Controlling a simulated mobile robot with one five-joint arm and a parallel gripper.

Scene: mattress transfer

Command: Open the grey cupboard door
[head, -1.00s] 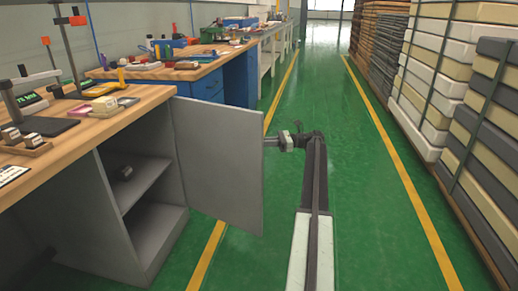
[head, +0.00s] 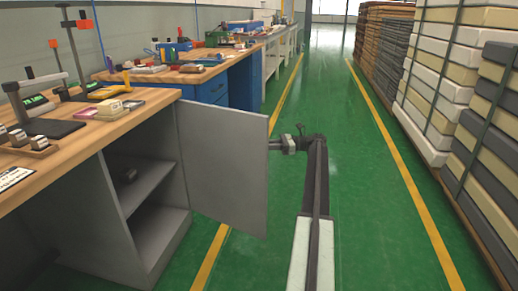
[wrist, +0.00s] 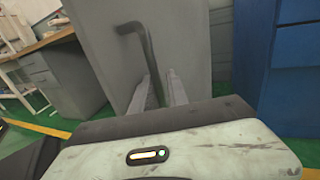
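The grey cupboard door (head: 225,165) stands swung wide open from the cupboard (head: 115,220) under the wooden bench. Its inner face shows in the head view. In the wrist view the door's outer face (wrist: 185,45) fills the middle, with a dark bent bar handle (wrist: 133,27) on it. My gripper (head: 277,145) is at the door's outer side, near its free edge. In the wrist view my gripper's two fingers (wrist: 158,92) stand on either side of the handle's lower part, with a gap showing at the right finger. The fingertips' contact with the handle is unclear.
Inside the cupboard is a shelf (head: 150,185) with a small dark object. A blue cabinet (head: 240,80) stands beyond the door. Stacked mattresses (head: 485,140) line the right side. The green aisle floor (head: 375,200) between the yellow lines is clear.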

